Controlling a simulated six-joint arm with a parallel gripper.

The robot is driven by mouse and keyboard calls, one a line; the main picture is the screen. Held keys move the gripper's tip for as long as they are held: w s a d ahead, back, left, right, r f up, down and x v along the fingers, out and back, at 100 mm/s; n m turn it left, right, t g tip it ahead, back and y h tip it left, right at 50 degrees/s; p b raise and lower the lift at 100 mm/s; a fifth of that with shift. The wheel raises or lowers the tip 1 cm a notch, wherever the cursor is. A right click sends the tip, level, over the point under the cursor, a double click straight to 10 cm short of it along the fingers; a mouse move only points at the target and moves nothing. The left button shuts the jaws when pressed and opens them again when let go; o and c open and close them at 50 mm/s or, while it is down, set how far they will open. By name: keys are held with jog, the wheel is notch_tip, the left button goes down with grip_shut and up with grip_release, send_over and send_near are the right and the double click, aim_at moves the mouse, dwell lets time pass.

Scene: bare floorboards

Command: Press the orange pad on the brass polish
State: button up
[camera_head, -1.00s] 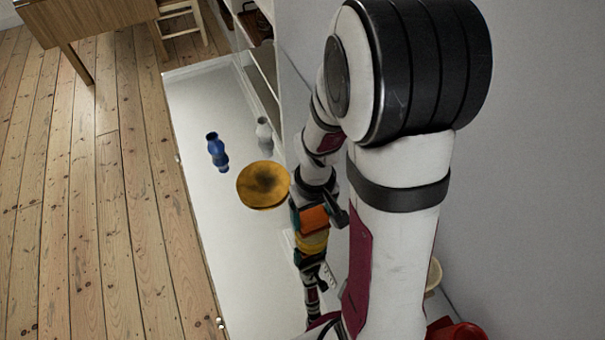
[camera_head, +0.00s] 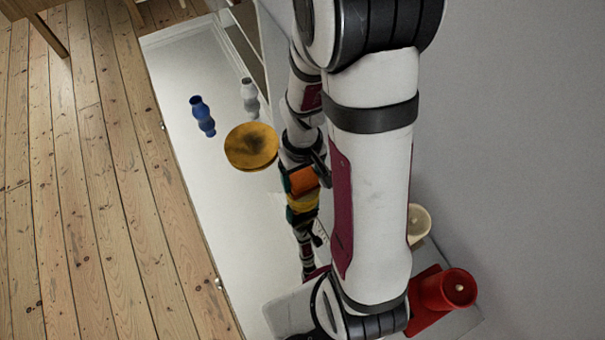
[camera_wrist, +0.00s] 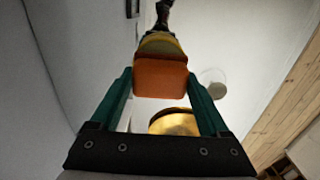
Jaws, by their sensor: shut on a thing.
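My gripper (camera_wrist: 160,80) has green fingers, shut on the orange pad (camera_wrist: 160,78), a blocky piece. The pad (camera_head: 304,181) also shows in the head view, low over the glossy white top. A round yellow thing (camera_wrist: 160,46), perhaps the brass polish, shows just beyond the pad and below it in the head view (camera_head: 302,203). I cannot tell whether pad and yellow thing touch. A gold dish (camera_head: 251,143) with a dark patch lies left of the pad. Its gold rim shows between the fingers in the wrist view (camera_wrist: 174,120).
A blue vase (camera_head: 202,116) and a grey-white vase (camera_head: 249,96) stand beyond the dish. A red pot (camera_head: 446,290) and a cream bowl (camera_head: 419,220) are at right, near the wall. Floorboards (camera_head: 95,200) are left.

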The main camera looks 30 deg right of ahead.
aim_at(303, 177)
jog(key=shift+f, duration=0.55)
dwell(1.0)
jog(key=shift+r, duration=3.55)
